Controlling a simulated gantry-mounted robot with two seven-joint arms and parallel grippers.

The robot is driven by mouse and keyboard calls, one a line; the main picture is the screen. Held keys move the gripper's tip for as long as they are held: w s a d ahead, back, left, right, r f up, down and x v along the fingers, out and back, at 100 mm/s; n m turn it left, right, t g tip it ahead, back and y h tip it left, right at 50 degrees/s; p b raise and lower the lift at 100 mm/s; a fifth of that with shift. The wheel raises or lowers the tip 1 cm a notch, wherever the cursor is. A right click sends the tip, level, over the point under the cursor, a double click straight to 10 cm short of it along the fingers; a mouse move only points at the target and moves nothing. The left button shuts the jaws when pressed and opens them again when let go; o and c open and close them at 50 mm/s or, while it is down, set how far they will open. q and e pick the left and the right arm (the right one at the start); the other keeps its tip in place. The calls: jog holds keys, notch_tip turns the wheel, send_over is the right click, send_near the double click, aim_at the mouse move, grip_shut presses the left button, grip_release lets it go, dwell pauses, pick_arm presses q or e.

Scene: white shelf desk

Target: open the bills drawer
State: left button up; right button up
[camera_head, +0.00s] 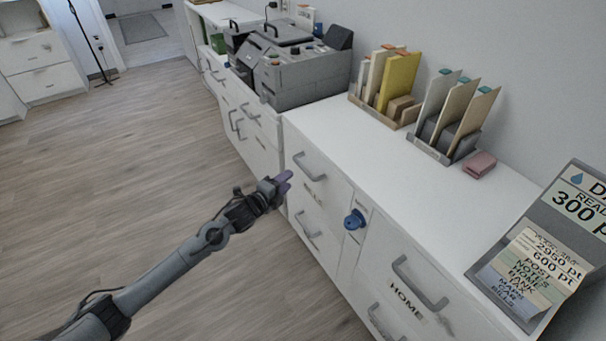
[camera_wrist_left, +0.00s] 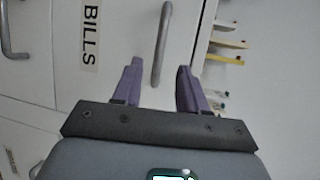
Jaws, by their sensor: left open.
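The bills drawer (camera_wrist_left: 112,58) is a white front that looks shut. Its black "BILLS" label (camera_wrist_left: 89,34) and its grey bar handle (camera_wrist_left: 161,45) show in the left wrist view. In the head view the handle (camera_head: 308,166) is near the top of the front, above a small label (camera_head: 313,193) too blurred to read. My left gripper (camera_head: 284,182) has purple fingers and is open and empty, just left of the handle. In the left wrist view the handle appears between the open fingertips (camera_wrist_left: 158,68); I cannot tell if they touch. My right gripper is not in view.
A lower handle (camera_head: 307,237) and a blue knob (camera_head: 354,219) stick out nearby. The HOME drawer (camera_head: 375,262) is to the right. A printer (camera_head: 295,72), file holders (camera_head: 430,150), a pink block (camera_head: 480,165) and a sign (camera_head: 535,265) stand on top. The floor (camera_head: 130,190) is clear.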

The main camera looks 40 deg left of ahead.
aim_at(302, 169)
pick_arm(q)
jog(key=shift+w+a+f+b, duration=0.1)
jog(key=shift+w+f+b, duration=0.2)
jog(key=shift+w+b, duration=1)
jog(key=shift+w+a+f+b, duration=0.1)
jog(key=shift+w+f+b, duration=0.3)
jog(key=shift+w, duration=1.65)
jog(key=shift+w+a+f+b, duration=0.1)
jog(key=shift+w+f+b, duration=0.1)
jog(key=shift+w+b, duration=1.1)
jog(key=shift+w+p, duration=0.4)
jog(key=shift+c, duration=0.2)
grip_shut()
